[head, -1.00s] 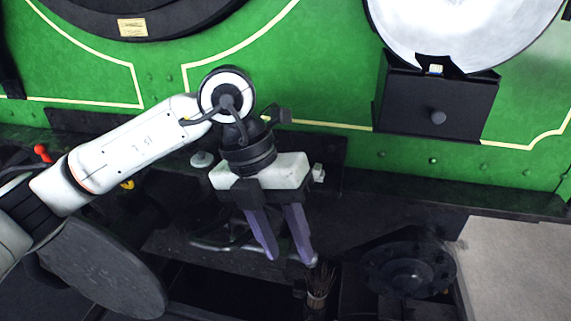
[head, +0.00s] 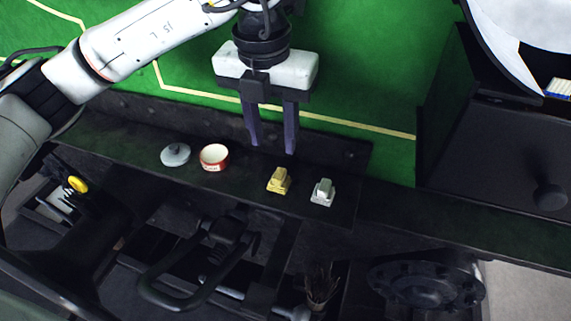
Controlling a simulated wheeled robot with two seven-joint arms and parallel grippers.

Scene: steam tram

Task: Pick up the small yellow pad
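The small yellow pad (head: 279,181) sits on the dark ledge (head: 240,190) of the green tram, near the middle of the head view. It looks like a small block with a raised top. My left gripper (head: 272,148) hangs above and behind it in the picture, fingers pointing down. Its two purple fingers are apart with nothing between them. The fingertips are clear of the pad. My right gripper is not in view.
A similar white pad (head: 323,192) sits just right of the yellow one. A red and white round tin (head: 214,157) and a grey lid (head: 175,154) are to the left. A black box (head: 490,140) stands at the right. A brush (head: 320,285) is below.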

